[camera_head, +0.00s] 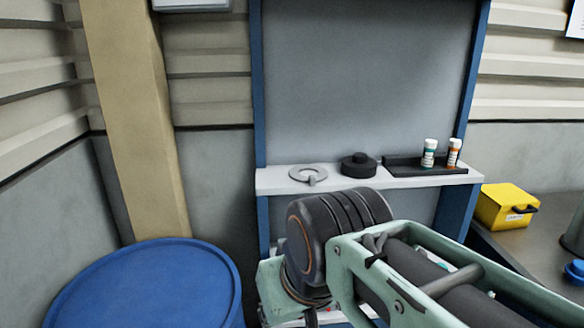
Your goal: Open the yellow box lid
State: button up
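The yellow box (506,204) stands on a grey worktop at the right side of the head view. Its yellow lid (511,195) looks shut, lying over the top. A dark handle or latch and a small white label show on the front face. My arm crosses the lower middle and right of the view, to the left of the box and nearer the camera. My gripper does not show; only arm links and a joint are seen, so its state and position are hidden.
The worktop (531,243) holds blue objects (574,270) at the right edge. A white shelf (275,181) carries a grey ring (308,174), a black round part (358,165) and a black tray (403,169) with two small bottles. A blue drum (150,290) stands lower left.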

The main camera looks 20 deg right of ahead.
aim_at(510, 198)
jog(key=z, duration=2.1)
jog(key=i+z, duration=0.1)
jog(key=i, duration=0.15)
